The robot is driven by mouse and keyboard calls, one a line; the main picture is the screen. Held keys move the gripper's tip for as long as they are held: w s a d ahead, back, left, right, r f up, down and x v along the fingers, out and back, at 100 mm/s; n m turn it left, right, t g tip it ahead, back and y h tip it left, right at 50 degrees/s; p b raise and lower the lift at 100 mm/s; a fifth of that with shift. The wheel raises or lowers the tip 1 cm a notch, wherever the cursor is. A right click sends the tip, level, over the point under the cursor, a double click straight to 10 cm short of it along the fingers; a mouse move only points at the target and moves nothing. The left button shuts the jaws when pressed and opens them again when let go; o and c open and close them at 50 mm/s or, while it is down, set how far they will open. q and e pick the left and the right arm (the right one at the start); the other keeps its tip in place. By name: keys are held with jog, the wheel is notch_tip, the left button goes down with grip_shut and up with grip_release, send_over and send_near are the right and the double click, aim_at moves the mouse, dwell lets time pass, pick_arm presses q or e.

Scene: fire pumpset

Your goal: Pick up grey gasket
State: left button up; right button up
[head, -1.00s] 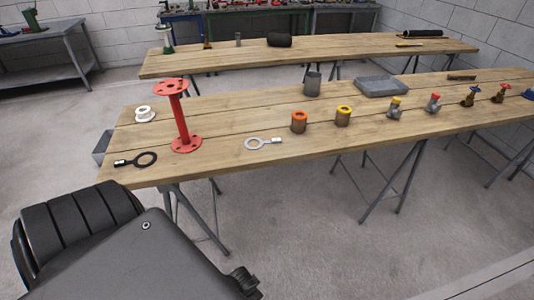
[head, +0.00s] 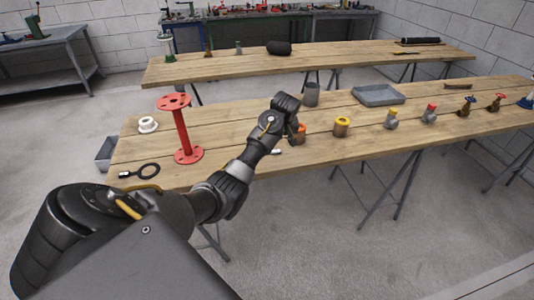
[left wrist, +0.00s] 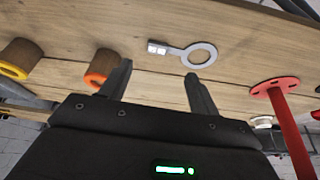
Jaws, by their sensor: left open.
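The grey gasket, a flat light grey ring with a tab, lies on the front wooden table. In the left wrist view the gasket (left wrist: 184,51) shows whole, ring at right and tab at left. In the head view my arm hides most of it; only the tab end (head: 276,152) shows. My left gripper (left wrist: 158,73) is open and empty, with the gasket beyond its fingertips and apart from them. In the head view the left hand (head: 284,112) is over the table and its fingers are hard to make out. My right gripper is not in view.
The red flanged pipe (head: 183,133) stands left of my arm, with a black gasket (head: 147,171) and a white ring (head: 148,124) nearby. Orange-topped (head: 300,131) and yellow-topped (head: 342,126) cylinders stand close to the hand. A grey tray (head: 378,95) sits further back.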

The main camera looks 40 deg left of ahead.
aim_at(276, 153)
pick_arm(q)
jog(key=shift+p+x, duration=0.55)
jog(key=shift+x, duration=4.8)
jog(key=shift+w, duration=0.15)
jog(key=c, duration=1.1)
jog(key=shift+r, duration=0.1)
